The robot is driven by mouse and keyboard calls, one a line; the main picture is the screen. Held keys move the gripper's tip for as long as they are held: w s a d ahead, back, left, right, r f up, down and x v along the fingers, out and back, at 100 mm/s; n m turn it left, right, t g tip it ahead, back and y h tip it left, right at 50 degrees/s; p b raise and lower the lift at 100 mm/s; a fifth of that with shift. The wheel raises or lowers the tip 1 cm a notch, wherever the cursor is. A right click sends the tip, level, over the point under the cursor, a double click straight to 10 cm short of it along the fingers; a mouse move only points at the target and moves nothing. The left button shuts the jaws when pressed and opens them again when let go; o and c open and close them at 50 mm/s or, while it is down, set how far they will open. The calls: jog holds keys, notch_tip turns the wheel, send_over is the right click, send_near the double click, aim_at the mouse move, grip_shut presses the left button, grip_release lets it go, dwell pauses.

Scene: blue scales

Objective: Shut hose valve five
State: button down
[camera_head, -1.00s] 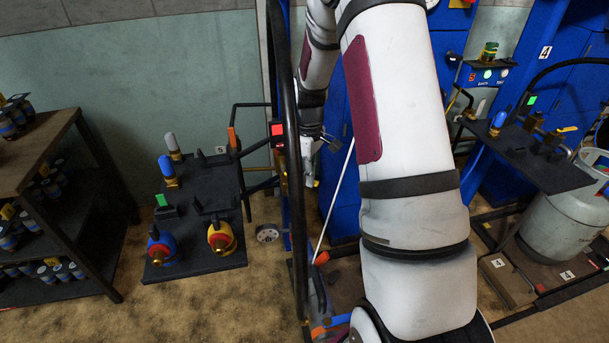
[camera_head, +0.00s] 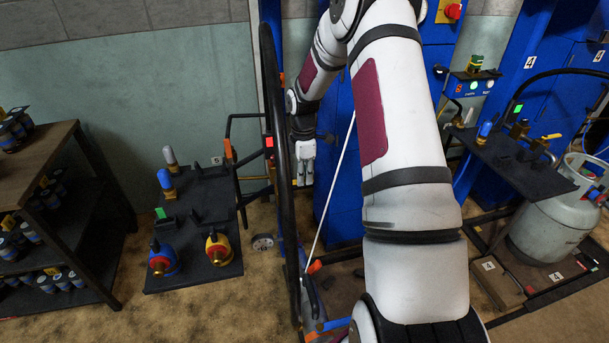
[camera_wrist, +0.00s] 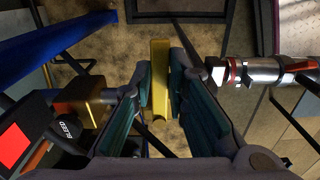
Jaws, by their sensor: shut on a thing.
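My gripper (camera_head: 304,178) points down beside the dark upright post in the head view, with its fingers small and partly unclear there. In the wrist view my gripper (camera_wrist: 162,88) is closed around a flat yellow lever (camera_wrist: 160,60), which stands between the two teal-padded fingers. The lever looks like a valve handle; its pivot is hidden. A brass block (camera_wrist: 88,92) with a black knob marked "BLEED" (camera_wrist: 68,130) is left of the fingers.
A red square on a black box (camera_wrist: 14,145) lies at the wrist view's left edge. A silver hose fitting (camera_wrist: 262,70) is close on the right. A black bench (camera_head: 195,220) with regulators stands left, and a grey gas cylinder (camera_head: 548,225) right.

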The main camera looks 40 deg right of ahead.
jog(key=shift+w, duration=0.15)
dwell(0.4)
jog(key=c, duration=1.6)
grip_release()
jog(key=shift+o, duration=0.2)
notch_tip(320, 180, up, 12)
